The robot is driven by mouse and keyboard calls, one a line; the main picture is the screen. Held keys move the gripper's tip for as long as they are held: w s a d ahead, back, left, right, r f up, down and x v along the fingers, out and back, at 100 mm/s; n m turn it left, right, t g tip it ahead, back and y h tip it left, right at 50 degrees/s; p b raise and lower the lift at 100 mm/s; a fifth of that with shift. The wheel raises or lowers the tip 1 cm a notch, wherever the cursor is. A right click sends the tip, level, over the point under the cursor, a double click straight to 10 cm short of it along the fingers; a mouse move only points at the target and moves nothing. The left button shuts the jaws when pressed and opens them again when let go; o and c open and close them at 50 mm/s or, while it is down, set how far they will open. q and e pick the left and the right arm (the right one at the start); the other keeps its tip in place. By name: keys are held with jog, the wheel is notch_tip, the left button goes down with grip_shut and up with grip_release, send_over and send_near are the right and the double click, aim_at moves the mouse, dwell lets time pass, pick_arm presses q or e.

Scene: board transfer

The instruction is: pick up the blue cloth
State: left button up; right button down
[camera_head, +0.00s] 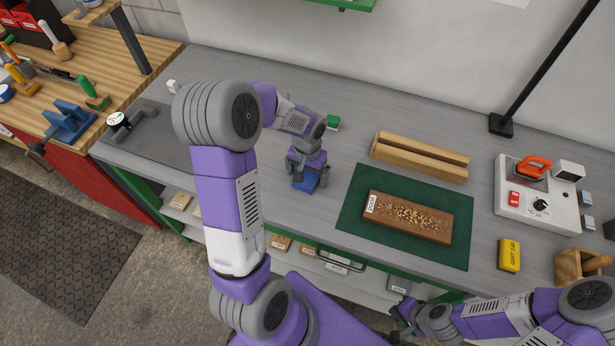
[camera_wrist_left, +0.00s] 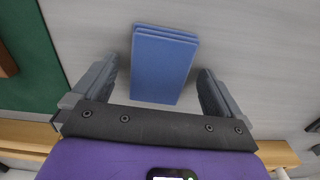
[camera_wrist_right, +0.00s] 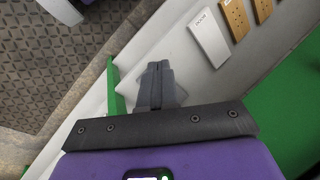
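The blue cloth (camera_head: 307,183) is a folded, layered stack on the grey worktop. It also shows in the left wrist view (camera_wrist_left: 163,65), between the two fingers. My left gripper (camera_head: 305,172) is above the cloth, pointing down at it. In the left wrist view my left gripper (camera_wrist_left: 160,88) is open, with a finger on each side of the cloth and a gap to each. My right gripper (camera_head: 398,326) is low at the front, off the worktop's front edge and away from the cloth. In the right wrist view its fingers (camera_wrist_right: 157,80) are together with nothing between them.
A green mat (camera_head: 349,213) with a wooden board (camera_head: 378,217) covered in shavings lies right of the cloth. A slotted wooden block (camera_head: 420,157) is behind it. A yellow box (camera_head: 509,255) and a device with switches (camera_head: 537,194) stand farther right. Clear worktop surrounds the cloth.

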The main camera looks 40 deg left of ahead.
aim_at(307, 175)
pick_arm(q)
jog(key=c, duration=1.1)
notch_tip(307, 175, up, 10)
jog(key=shift+r+p, duration=0.1)
jog(key=shift+p, duration=0.75)
